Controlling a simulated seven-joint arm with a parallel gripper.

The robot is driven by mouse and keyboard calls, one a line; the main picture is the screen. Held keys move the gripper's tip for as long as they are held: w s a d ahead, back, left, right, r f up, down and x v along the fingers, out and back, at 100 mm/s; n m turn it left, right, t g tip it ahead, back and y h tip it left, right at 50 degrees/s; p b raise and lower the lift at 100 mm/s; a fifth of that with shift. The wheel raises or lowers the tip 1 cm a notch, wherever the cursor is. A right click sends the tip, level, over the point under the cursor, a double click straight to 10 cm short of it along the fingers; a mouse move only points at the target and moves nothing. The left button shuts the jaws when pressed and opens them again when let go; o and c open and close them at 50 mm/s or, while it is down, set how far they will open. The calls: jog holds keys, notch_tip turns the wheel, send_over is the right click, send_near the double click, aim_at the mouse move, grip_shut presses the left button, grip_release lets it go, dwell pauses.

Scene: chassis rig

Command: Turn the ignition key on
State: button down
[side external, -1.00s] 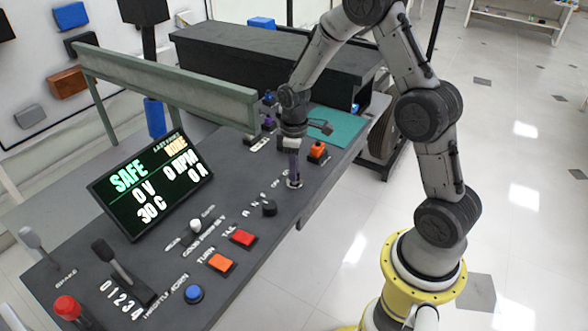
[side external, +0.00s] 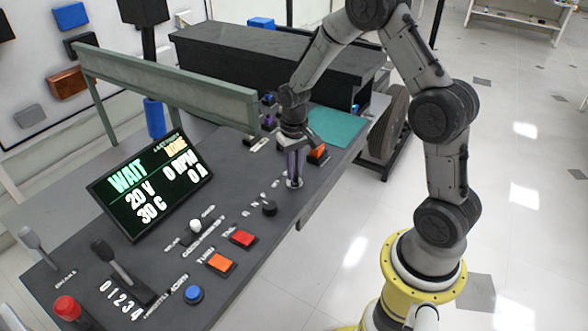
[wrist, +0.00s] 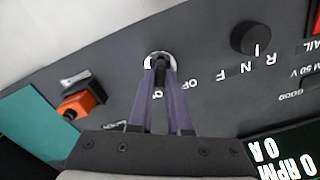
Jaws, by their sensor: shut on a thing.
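The ignition key (wrist: 160,66) sits in a round silver-rimmed switch on the grey panel, with part of an "OFF" label beside it in the wrist view. My gripper (wrist: 160,75) is shut on the key, its purple fingers hiding most of it. In the side view my gripper (side external: 295,180) points down onto the switch at the panel's right part. The display (side external: 152,187) reads WAIT, 20 V, 30 C, 0 RPM and 0 A.
A black knob (side external: 269,208) marked R, N, F stands close to the key. An orange switch (wrist: 84,99) is on the key's other side. Red (side external: 243,237), orange (side external: 221,263) and blue (side external: 194,294) buttons lie nearer the front. A green rail (side external: 165,88) runs behind the panel.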

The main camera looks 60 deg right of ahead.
jog(key=shift+r+m, duration=0.1)
jog(key=shift+m, duration=0.4)
jog(key=c, duration=0.9)
grip_release()
jog(key=shift+o, duration=0.2)
notch_tip(320, 180, up, 14)
